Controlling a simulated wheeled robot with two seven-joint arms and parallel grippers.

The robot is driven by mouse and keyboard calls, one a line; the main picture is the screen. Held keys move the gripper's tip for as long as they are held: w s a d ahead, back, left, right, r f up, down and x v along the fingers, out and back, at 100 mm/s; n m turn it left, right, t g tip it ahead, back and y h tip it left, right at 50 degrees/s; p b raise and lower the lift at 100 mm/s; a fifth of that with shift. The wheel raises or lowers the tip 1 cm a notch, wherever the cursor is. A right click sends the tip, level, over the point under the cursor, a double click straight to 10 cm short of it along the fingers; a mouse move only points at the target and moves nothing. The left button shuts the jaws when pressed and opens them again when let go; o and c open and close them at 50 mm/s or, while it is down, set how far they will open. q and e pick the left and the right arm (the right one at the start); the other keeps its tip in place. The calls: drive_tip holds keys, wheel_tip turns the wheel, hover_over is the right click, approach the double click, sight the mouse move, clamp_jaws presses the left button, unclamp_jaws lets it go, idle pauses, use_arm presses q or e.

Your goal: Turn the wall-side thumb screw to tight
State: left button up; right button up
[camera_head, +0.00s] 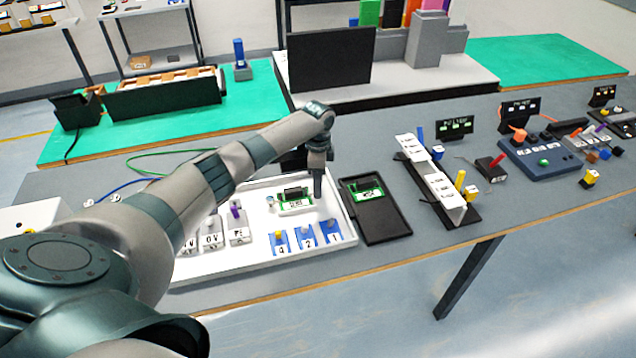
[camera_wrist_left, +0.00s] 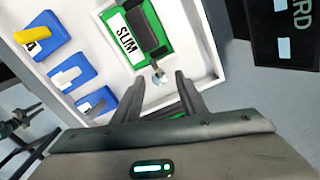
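My left gripper (camera_wrist_left: 158,84) is open. Its two dark fingers point at the screw from either side, with a gap around it. I cannot tell whether they touch it. In the head view, my left gripper (camera_head: 318,195) points down at the right end of the green board (camera_head: 297,207) in the white tray (camera_head: 190,270). The gripper may hide the screw there. My right gripper is not in view.
Blue blocks (camera_head: 306,240) stand at the tray's front, and grey blocks (camera_head: 212,240) to their left. A black tray (camera_head: 392,226) with another green board lies to the right. A white stepped stand (camera_head: 436,180) is farther right. A black screen (camera_head: 331,60) stands behind.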

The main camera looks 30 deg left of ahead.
use_arm(q)
wheel_tip(320, 180, up, 17)
drive_tip(key=b, duration=0.4)
drive_tip(key=shift+r, duration=0.2)
idle(0.8)
